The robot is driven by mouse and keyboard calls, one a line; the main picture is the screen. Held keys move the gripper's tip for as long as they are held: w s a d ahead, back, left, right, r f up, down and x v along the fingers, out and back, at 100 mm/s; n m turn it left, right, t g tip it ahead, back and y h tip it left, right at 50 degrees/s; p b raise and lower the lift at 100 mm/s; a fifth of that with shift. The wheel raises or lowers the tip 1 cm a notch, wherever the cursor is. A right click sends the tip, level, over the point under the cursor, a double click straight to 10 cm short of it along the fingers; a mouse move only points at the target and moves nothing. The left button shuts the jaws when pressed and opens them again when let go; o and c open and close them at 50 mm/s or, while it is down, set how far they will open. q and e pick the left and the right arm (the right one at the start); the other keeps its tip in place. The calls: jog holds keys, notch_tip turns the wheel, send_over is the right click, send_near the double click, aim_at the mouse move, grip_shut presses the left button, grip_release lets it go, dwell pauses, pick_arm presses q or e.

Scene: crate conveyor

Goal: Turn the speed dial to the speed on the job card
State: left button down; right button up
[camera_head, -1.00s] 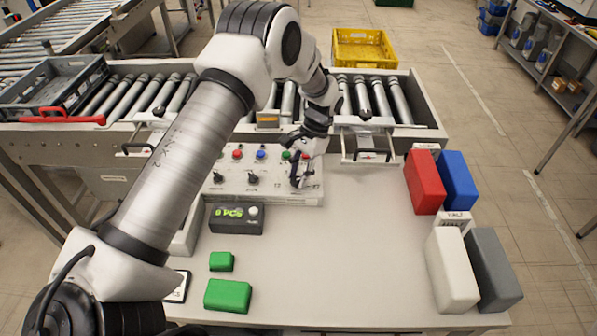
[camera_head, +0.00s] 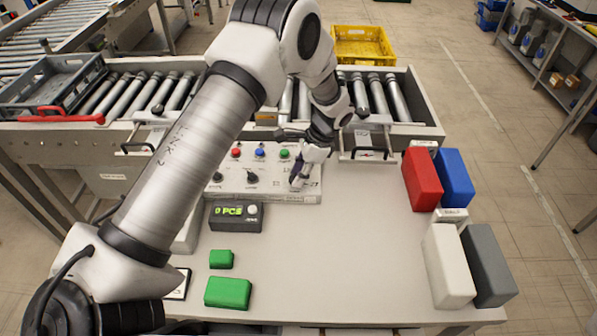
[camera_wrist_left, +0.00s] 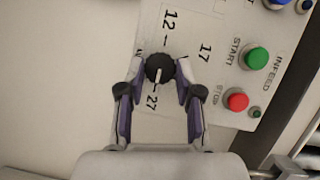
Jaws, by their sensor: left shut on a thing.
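The speed dial (camera_wrist_left: 159,69) is a black round knob with a white pointer line. In the left wrist view it sits between the fingertips of my left gripper (camera_wrist_left: 160,72), which is shut on it. The pointer faces down the picture, towards the printed 27; the 12 and 17 also show on the scale. In the head view my left gripper (camera_head: 298,181) is at the right end of the white control panel (camera_head: 272,197) and hides the dial. A white card with a dark edge (camera_head: 181,284) lies partly behind my arm; its text is unreadable. My right gripper is out of view.
A counter box (camera_head: 235,216) reading "0 PCS" stands before the panel. Green blocks (camera_head: 228,292) lie at the front left; red, blue, white and grey blocks (camera_head: 424,180) stand at the right. The table's middle is clear. The roller conveyor (camera_head: 385,97) runs behind.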

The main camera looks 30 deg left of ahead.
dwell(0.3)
pick_arm(q)
jog(key=c, duration=0.8)
grip_release()
jog(key=shift+o, duration=0.2)
jog(key=shift+r, duration=0.15)
jog(key=v, duration=1.1)
jog(key=shift+w+d+r, duration=0.15)
jog(key=shift+w+r, duration=0.05)
jog(key=shift+r, duration=0.1)
